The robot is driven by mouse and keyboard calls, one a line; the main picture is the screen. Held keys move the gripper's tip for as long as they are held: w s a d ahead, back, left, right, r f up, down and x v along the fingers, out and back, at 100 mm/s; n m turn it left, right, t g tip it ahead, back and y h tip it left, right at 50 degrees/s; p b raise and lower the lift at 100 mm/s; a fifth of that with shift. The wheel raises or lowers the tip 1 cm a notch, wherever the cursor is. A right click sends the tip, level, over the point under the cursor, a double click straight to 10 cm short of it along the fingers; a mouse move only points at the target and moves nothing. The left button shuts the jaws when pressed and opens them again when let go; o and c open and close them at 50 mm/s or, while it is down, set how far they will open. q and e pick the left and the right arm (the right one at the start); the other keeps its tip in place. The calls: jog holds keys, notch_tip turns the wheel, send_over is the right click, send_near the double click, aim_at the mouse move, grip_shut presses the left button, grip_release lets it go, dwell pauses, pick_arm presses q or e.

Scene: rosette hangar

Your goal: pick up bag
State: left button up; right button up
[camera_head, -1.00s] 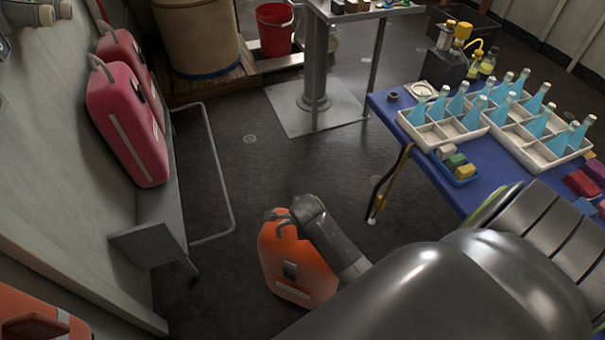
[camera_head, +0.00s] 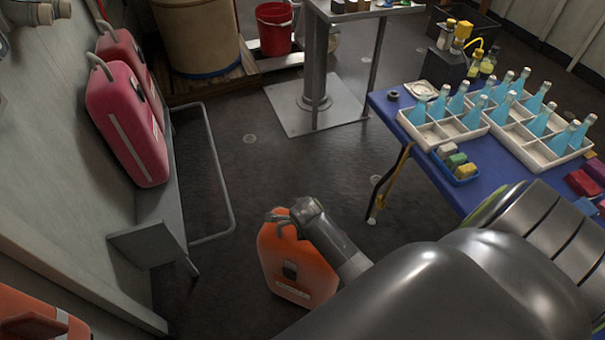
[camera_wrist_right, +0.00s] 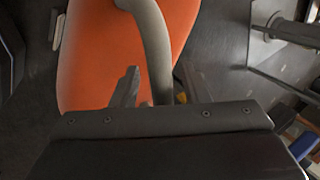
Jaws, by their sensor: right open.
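An orange bag (camera_head: 308,264) stands on the dark floor at lower centre in the head view. Its orange body (camera_wrist_right: 95,60) fills the upper middle of the right wrist view. A grey curved handle (camera_wrist_right: 152,40) rises from the bag. My right gripper (camera_head: 280,215) is at the top of the bag, by the handle. In the right wrist view, the open fingers of my right gripper (camera_wrist_right: 159,85) stand on either side of the handle. Whether a finger touches it I cannot tell.
Two pink-red bags (camera_head: 124,125) stand on a grey wall bench (camera_head: 160,212) at left. Another orange case (camera_head: 40,318) shows at lower left. A blue table (camera_head: 490,165) with trays of bottles stands at right. A post stand (camera_head: 315,60) is behind; floor between is clear.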

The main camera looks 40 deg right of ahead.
dwell(0.3)
jog(key=shift+f, duration=0.1)
grip_shut()
jog(key=shift+s+f, duration=0.15)
jog(key=shift+s, duration=0.05)
dwell(0.9)
jog(key=shift+w+r, duration=0.35)
jog(key=shift+w, duration=0.05)
